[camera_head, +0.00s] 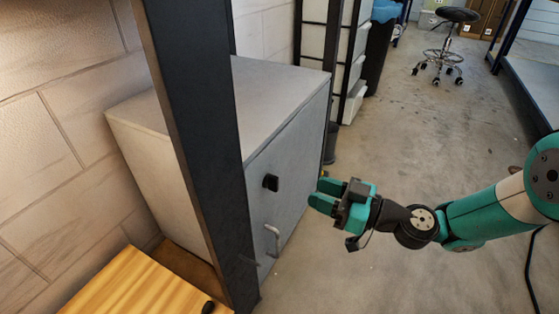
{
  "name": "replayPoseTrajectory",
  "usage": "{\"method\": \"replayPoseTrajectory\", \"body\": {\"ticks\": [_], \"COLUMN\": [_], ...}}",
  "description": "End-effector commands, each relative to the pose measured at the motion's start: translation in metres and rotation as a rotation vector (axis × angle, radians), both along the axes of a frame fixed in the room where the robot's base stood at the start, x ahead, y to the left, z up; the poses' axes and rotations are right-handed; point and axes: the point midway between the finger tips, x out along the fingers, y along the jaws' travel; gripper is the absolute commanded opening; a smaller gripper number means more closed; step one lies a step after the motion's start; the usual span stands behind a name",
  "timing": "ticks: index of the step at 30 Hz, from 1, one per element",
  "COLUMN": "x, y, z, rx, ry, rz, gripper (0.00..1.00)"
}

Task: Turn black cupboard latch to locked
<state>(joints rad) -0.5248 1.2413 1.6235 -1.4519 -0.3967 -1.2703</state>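The black latch (270,182) sits on the door of a grey cupboard (290,150). It is small, and I cannot tell from this view whether it is turned to locked. A pale bar handle (272,240) is on the door below the latch. My gripper (316,194), with teal fingers, is in front of the door, to the right of the latch and apart from it. The fingers point left toward the door. A gap shows between them and nothing is held.
A dark upright post (205,150) stands in front of the cupboard's left part and hides some of it. A wooden surface (135,285) is at the lower left. A wheeled stool (440,50) stands far back. The concrete floor around my arm is clear.

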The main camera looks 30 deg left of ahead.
Motion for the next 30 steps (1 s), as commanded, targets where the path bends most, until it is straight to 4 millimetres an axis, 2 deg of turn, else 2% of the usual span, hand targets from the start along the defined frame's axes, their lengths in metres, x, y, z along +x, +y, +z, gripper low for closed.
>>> {"method": "replayPoseTrajectory", "body": {"ticks": [1, 8, 10, 15, 21, 30], "x": [-0.001, -0.005, -0.008, -0.012, -0.014, -0.014], "y": [0.003, 0.012, 0.028, 0.064, 0.090, 0.099], "z": [0.008, 0.007, -0.004, -0.004, -0.003, -0.001], "rx": [-0.001, -0.001, 0.001, 0.001, 0.000, 0.000], "ry": [0.002, 0.002, -0.005, -0.004, -0.003, 0.000], "rz": [0.001, 0.001, 0.005, 0.004, 0.002, -0.001], "gripper": [0.38, 0.38, 0.38, 0.38, 0.38, 0.38]}}
